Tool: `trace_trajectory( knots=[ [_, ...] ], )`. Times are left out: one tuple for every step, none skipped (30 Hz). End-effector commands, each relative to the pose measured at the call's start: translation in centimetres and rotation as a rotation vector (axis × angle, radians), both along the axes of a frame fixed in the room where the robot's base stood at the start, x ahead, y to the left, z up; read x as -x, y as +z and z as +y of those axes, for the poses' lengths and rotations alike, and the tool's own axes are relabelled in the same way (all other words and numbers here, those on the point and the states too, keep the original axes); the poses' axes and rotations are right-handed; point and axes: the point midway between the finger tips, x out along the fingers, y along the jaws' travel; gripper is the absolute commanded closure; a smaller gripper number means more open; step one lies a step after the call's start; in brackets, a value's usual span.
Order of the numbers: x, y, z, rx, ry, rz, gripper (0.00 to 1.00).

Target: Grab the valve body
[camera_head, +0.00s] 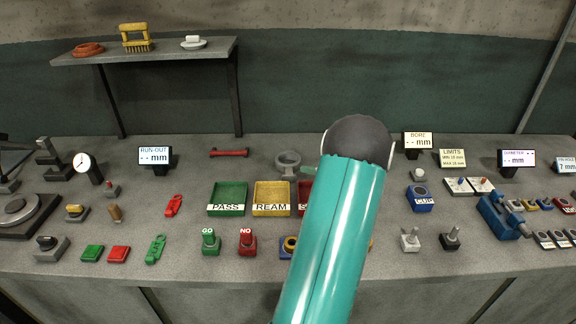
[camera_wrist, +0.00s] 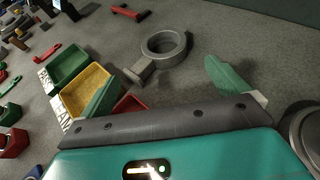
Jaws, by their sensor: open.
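The valve body (camera_head: 287,161) is a grey cast ring with a stub on one side. It lies on the grey bench behind the trays, left of my teal arm in the head view. In the wrist view the valve body (camera_wrist: 152,66) shows its round opening, with the stub pointing down-left. My gripper (camera_wrist: 164,80) is open and empty, its green fingers spread wide. The valve body appears beyond the fingertips, between their directions, and I see no contact. In the head view my arm hides most of the gripper.
A green PASS tray (camera_head: 227,198), a yellow REAM tray (camera_head: 271,197) and a partly hidden red tray (camera_head: 305,197) stand in front of the valve body. A red bar-shaped tool (camera_head: 229,153) lies to its left. A shelf (camera_head: 150,50) is at the back left.

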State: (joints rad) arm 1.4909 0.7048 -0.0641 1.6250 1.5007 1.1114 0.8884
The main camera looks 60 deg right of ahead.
Motion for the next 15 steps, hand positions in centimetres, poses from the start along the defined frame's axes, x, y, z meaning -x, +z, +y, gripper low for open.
trace_trajectory(
  knots=[
    [0.2,-0.3,-0.3,-0.006,-0.011,-0.006,0.00],
    [0.1,-0.4,-0.5,-0.008,-0.014,-0.009,0.00],
    [-0.2,-0.6,-0.6,-0.009,-0.016,-0.010,0.00],
    [-0.5,-0.7,-0.7,-0.009,-0.016,-0.010,0.00],
    [-0.9,-0.9,-0.8,-0.009,-0.016,-0.010,0.00],
    [-1.6,-1.2,-1.0,-0.009,-0.015,-0.010,0.00],
    [-2.1,-1.4,-1.1,-0.010,-0.014,-0.009,0.00],
    [-2.7,-1.7,-1.2,-0.010,-0.014,-0.009,0.00],
    [-3.4,-2.0,-1.5,-0.009,-0.013,-0.008,0.00],
    [-3.9,-2.2,-1.6,-0.009,-0.012,-0.009,0.00],
    [-4.5,-2.4,-1.8,-0.009,-0.012,-0.009,0.00],
    [-5.1,-2.7,-2.0,-0.009,-0.013,-0.009,0.00],
    [-5.6,-2.9,-2.1,-0.008,-0.014,-0.007,0.00],
    [-6.0,-3.1,-2.2,-0.008,-0.014,-0.007,0.00],
    [-6.4,-3.2,-2.4,-0.008,-0.014,-0.007,0.00]
  ],
)
